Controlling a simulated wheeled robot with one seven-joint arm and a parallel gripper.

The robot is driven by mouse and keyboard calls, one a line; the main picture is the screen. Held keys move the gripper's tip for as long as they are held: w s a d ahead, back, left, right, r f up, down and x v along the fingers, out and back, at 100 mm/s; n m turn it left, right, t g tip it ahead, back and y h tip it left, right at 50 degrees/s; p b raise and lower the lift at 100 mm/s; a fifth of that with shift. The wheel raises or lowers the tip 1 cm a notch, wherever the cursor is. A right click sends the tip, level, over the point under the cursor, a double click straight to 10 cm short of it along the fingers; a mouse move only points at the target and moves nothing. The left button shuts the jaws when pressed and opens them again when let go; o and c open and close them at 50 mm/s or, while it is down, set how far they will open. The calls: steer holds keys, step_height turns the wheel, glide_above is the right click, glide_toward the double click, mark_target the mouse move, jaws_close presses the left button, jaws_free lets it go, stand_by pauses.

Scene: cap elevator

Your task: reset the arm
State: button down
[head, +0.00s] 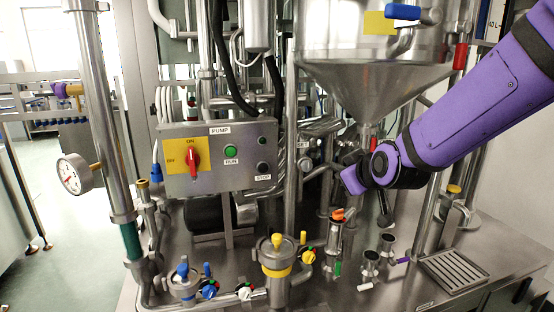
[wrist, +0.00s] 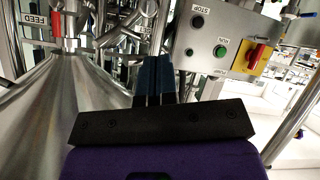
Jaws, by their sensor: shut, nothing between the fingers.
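My purple arm (head: 478,108) reaches in from the upper right in the head view. Its end, with my gripper, is in front of the pipework just below the steel cone hopper (head: 375,85). The fingers cannot be made out clearly there. In the wrist view my gripper (wrist: 154,68) shows two dark blue fingers side by side, shut, with nothing held. The wrist view is turned over, with the pump panel's lettering upside down. The fingers point towards the pipes, apart from the control panel as far as I can tell.
The pump control panel (head: 218,158) with a red switch (head: 193,160) is left of my gripper. A pressure gauge (head: 74,174) is at far left. Below are a yellow-topped steel pot (head: 276,262), coloured valves, small steel cups (head: 370,263) and a drain grate (head: 453,270).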

steer(key=s+d+r+m+g+h, duration=0.1)
steer(key=s+d, duration=0.3)
steer(key=s, duration=0.5)
steer(key=s+d+r+m+g+h, duration=0.1)
steer(key=s+d+r+m+g, duration=0.2)
steer(key=s, duration=0.7)
steer(key=s+d+r+m+g+h, duration=0.1)
steer(key=s+d+r+m+g, duration=0.1)
steer(key=s+d, duration=0.5)
steer(key=shift+s+m+g, duration=0.3)
steer(key=shift+s+m, duration=0.5)
steer(key=shift+s, duration=0.4)
steer(key=shift+d, duration=0.1)
